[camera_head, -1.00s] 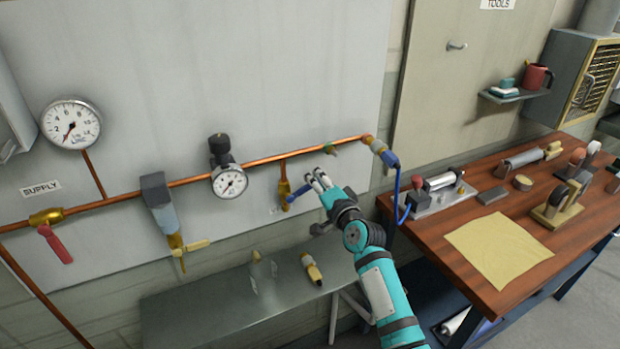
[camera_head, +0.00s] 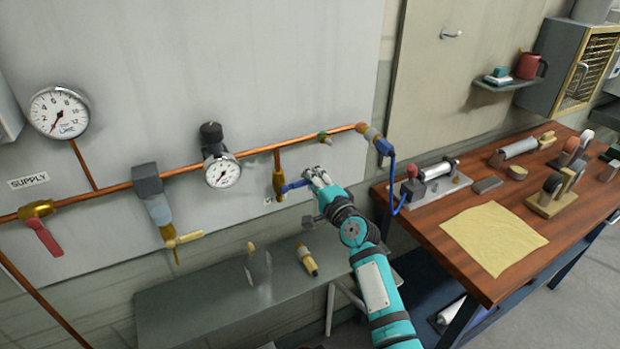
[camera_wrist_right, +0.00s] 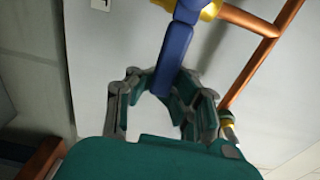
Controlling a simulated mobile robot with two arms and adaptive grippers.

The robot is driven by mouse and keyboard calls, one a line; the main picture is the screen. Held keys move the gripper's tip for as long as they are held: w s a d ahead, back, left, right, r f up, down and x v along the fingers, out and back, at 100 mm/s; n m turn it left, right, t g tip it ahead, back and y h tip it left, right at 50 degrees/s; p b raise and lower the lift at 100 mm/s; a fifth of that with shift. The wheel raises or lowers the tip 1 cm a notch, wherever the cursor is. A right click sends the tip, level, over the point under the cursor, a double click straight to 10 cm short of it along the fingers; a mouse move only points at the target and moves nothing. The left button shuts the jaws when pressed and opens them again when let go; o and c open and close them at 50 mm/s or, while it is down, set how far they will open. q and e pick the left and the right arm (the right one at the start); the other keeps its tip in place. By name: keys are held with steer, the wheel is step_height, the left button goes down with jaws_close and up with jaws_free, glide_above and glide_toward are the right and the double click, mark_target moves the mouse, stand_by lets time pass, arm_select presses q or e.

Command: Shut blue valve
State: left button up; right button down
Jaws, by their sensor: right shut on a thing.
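The blue valve has a brass body (camera_head: 278,182) on a short drop from the copper pipe (camera_head: 262,151). Its blue handle (camera_head: 293,187) sticks out to the right, nearly level in the head view. My right gripper (camera_head: 311,178) is at the handle's free end, shut on it. In the right wrist view the blue handle (camera_wrist_right: 174,55) runs down between the two fingers of the right gripper (camera_wrist_right: 168,88), with the brass body at the top edge. My left gripper is not in view.
A red-handled valve (camera_head: 43,236), a filter (camera_head: 160,205) and gauges (camera_head: 222,171) sit along the pipe to the left. A grey bench (camera_head: 215,298) stands below with small brass parts. A wooden workbench (camera_head: 420,235) with tools and a yellow cloth (camera_head: 494,238) is at the right.

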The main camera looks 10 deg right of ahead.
steer(key=shift+s+f, duration=0.15)
steer(key=shift+f, duration=0.5)
steer(key=c, duration=1.8)
jaws_free()
steer(key=o, duration=0.6)
steer(key=shift+s+d+r, duration=0.3)
steer(key=shift+s+r, duration=0.1)
steer(key=shift+r, duration=0.05)
steer(key=shift+w+a, duration=0.1)
steer(key=shift+w, duration=0.05)
steer(key=v, duration=1.2)
steer(key=shift+r, duration=0.1)
